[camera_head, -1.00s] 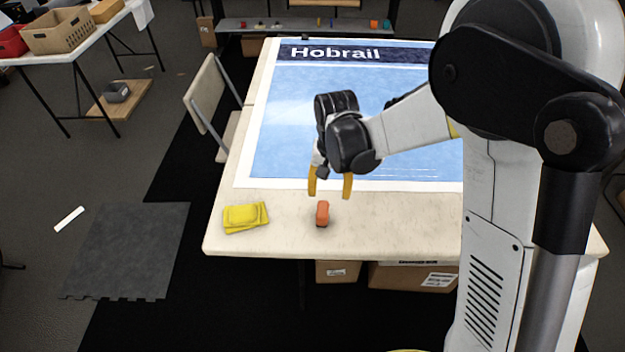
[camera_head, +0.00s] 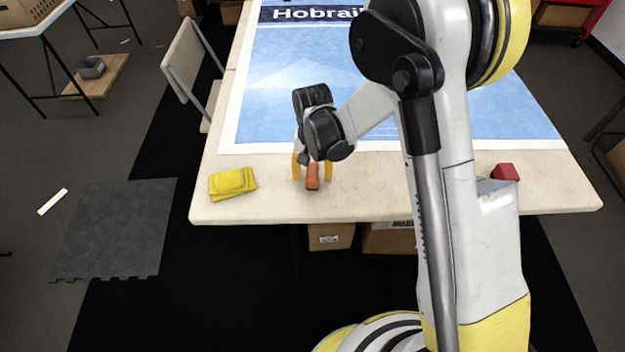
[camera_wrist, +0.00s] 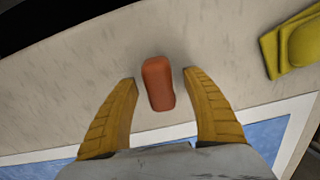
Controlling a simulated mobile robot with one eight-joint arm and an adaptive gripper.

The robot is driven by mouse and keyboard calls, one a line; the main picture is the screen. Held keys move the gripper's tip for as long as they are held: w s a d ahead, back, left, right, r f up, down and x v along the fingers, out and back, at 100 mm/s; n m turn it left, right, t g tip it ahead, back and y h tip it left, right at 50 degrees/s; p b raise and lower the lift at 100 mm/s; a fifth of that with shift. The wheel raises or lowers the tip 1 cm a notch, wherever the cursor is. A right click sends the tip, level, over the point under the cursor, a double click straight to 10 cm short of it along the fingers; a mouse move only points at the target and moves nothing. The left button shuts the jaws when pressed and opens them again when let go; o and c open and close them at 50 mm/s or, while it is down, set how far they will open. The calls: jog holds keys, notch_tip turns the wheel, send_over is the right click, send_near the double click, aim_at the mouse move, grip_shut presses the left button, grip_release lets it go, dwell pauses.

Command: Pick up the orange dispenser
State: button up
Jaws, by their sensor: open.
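The orange dispenser (camera_head: 312,177) lies on the pale table (camera_head: 270,205) near its front edge. In the wrist view the dispenser (camera_wrist: 158,84) is between and slightly beyond the two yellow fingertips, with a gap on both sides. My gripper (camera_head: 312,176) is open, pointing down over the dispenser. In the wrist view my gripper (camera_wrist: 158,78) shows both fingers apart and nothing held. How high the fingertips are above the table I cannot tell.
A folded yellow cloth (camera_head: 233,183) with a yellow item on top lies left of the dispenser. A red object (camera_head: 505,172) sits at the right. A blue poster (camera_head: 290,100) covers the table behind. A chair (camera_head: 185,65) stands at the left edge.

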aim_at(316, 170)
grip_shut()
jog(key=shift+r, duration=0.1)
jog(key=shift+r+p, duration=0.4)
jog(key=shift+r, duration=0.05)
jog(key=r+p, duration=0.1)
jog(key=r, duration=0.1)
jog(key=d+r+p, duration=0.1)
jog(key=r, duration=0.1)
jog(key=s+d+r+p, duration=0.2)
jog(key=d+r, duration=0.4)
jog(key=d, duration=0.4)
jog(key=shift+d+p, duration=0.3)
jog(key=shift+p, duration=0.35)
